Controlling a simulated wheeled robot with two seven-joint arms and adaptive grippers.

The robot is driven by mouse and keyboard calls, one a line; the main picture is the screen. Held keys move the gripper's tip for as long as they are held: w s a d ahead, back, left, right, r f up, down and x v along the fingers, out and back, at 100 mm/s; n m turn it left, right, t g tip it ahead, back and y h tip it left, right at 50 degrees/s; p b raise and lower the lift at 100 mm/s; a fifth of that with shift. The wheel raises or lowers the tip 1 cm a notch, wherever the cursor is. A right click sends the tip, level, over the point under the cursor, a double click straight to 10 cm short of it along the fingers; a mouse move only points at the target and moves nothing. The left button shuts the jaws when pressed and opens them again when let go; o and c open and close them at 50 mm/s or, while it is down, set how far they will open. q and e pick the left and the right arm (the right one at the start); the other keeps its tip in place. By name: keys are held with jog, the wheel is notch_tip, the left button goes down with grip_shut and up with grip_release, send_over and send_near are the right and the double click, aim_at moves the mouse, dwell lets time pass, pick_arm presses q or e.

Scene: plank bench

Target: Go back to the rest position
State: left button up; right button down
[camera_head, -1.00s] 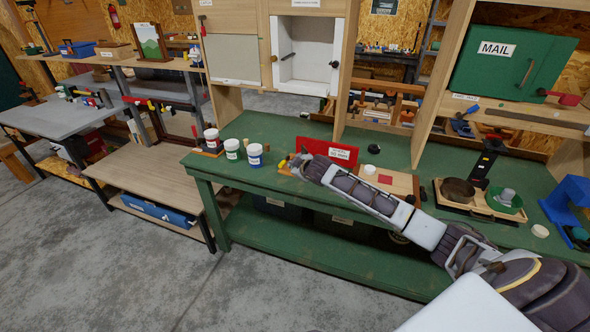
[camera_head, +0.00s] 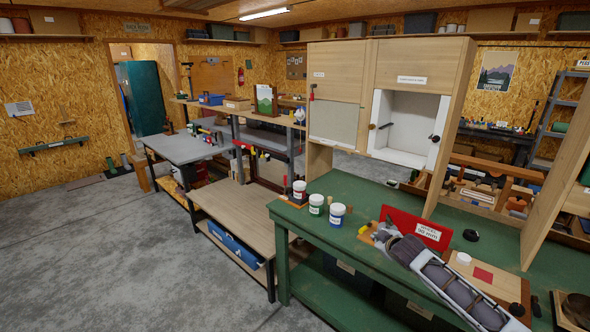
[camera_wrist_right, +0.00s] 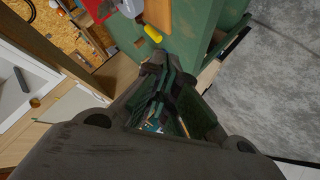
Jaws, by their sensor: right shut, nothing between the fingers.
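My right arm comes in from the lower right in the head view. My right gripper (camera_head: 384,235) is over the green bench (camera_head: 350,195), just in front of the red sign panel (camera_head: 418,229). In the right wrist view the gripper's fingers (camera_wrist_right: 165,82) are together with nothing between them. A yellow-handled tool (camera_wrist_right: 153,33) lies beyond the fingertips there. My left gripper is not in the head view.
Three white tubs, one of them the blue-labelled tub (camera_head: 337,214), stand left of my gripper. A wooden board (camera_head: 490,279) lies right of it. An upright cabinet with an open white compartment (camera_head: 405,129) rises behind. Open concrete floor (camera_head: 130,255) lies to the left.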

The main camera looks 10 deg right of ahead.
jog(key=s+d+f+m+g+b, duration=0.1)
jog(key=s+f, duration=0.2)
jog(key=f, duration=0.8)
jog(key=s+d+f+m+g, duration=0.1)
jog(key=s+f, duration=0.1)
jog(key=f, duration=0.9)
jog(key=s+f+m+g+b, duration=0.1)
jog(key=s+f+g, duration=0.1)
jog(key=s+f, duration=0.75)
jog(key=s+f+g, duration=0.1)
jog(key=s+f, duration=0.5)
jog(key=f, duration=0.7)
jog(key=s+a+f+g, duration=0.1)
jog(key=s+a+f, duration=0.3)
jog(key=s, duration=1)
jog(key=s+a+f+m+g+b, duration=0.1)
jog(key=s+a+f, duration=0.3)
jog(key=s+f, duration=0.7)
jog(key=s+a+f+g+y+b, duration=0.1)
jog(key=s+a+f+g, duration=0.2)
jog(key=s, duration=1.6)
notch_tip(320, 180, down, 4)
jog(key=shift+s+a+f+m, duration=0.15)
jog(key=shift+a+f+m, duration=0.15)
jog(key=shift+a, duration=0.8)
